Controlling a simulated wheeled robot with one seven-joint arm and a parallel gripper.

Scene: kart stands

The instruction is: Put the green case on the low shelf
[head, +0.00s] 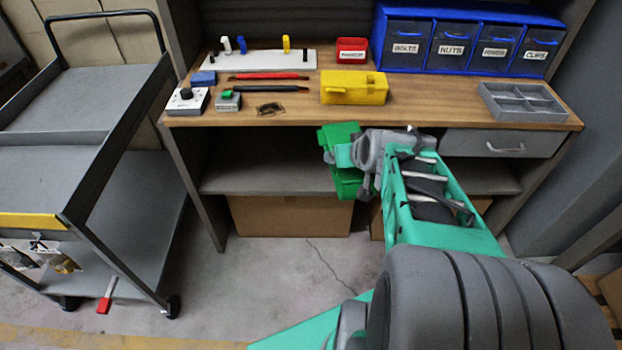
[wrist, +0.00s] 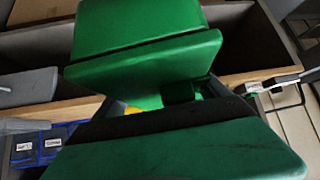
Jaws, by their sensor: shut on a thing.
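The green case (head: 347,183) is in my gripper (head: 345,155), in front of the workbench and below the tabletop's front edge. Green parts of the case show above and below the teal finger. In the wrist view the case (wrist: 140,50) fills the upper middle, close to a dark green finger with a black pad. My gripper is shut on the case. The low shelf (head: 255,178) is the grey board under the tabletop. Its left part is bare; my arm and the case hide part of the rest. I cannot tell whether the case touches the shelf.
The wooden tabletop (head: 440,113) carries a yellow case (head: 354,88), a red box (head: 352,50), a blue drawer unit (head: 465,40) and a grey divided tray (head: 535,102). A grey drawer (head: 500,143) hangs at right. Cardboard boxes (head: 290,215) stand below the shelf. A cart (head: 85,150) stands left.

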